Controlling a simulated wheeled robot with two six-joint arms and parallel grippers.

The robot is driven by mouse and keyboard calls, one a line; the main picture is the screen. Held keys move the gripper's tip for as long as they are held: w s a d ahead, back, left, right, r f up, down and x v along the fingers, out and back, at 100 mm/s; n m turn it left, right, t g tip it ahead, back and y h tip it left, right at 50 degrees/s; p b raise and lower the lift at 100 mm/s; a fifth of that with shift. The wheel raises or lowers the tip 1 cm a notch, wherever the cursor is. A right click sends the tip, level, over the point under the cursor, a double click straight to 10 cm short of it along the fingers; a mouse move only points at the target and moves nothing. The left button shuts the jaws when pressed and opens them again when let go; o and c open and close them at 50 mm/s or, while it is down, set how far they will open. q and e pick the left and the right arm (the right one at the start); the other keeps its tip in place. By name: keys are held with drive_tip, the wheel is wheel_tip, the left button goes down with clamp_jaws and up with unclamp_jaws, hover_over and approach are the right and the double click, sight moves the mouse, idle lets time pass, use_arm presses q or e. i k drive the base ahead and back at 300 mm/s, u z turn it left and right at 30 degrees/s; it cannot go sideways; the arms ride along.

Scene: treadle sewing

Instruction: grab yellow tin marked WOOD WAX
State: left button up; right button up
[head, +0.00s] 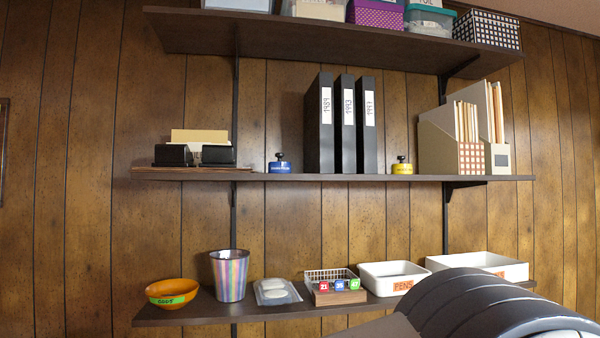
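A small yellow tin (402,168) with a black knobbed top stands upright on the middle shelf (330,178), between the black binders and the magazine files. The writing on its label is too small to read. A similar blue tin (279,168) with a black knobbed top stands on the same shelf, left of the binders. Neither of my grippers is in view.
Black binders (343,120) stand between the tins. Magazine files (456,140) stand right of the yellow tin, with a small gap. An upper shelf (330,38) overhangs.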

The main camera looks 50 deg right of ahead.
sight(395, 169)
drive_tip(key=u, duration=1.2)
drive_tip(key=k, duration=1.6)
drive_tip(key=z, duration=1.95)
drive_tip(key=i, duration=0.35)
